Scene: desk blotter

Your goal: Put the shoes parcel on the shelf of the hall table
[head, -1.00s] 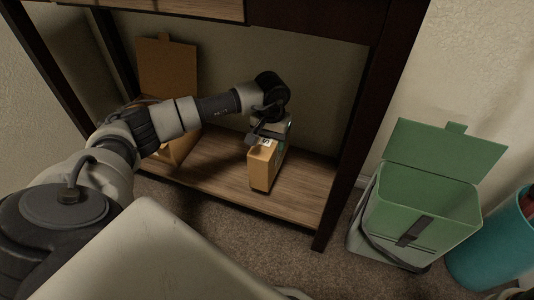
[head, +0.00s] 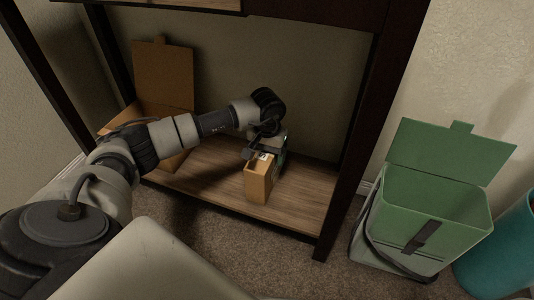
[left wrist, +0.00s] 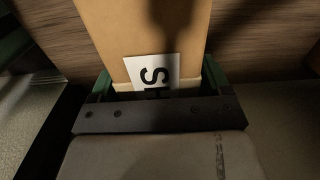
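The shoes parcel (head: 257,181) is a small tan box with a white label. In the left wrist view the label on the parcel (left wrist: 115,42) shows black letters, an S and part of an H. My left gripper (head: 264,152) reaches in over the lower shelf (head: 212,170) of the dark hall table (head: 365,125). Its green fingers (left wrist: 157,83) lie against both sides of the parcel, so it is shut on it. The parcel is upright over the right half of the shelf; I cannot tell whether its base touches the board. My right gripper is not in view.
An open cardboard box (head: 166,75) stands at the shelf's left, behind my arm. The table's front right leg is right of the parcel. A green lidded bin (head: 430,205) and a teal container (head: 500,255) stand right of the table. Bare shelf lies right of the parcel.

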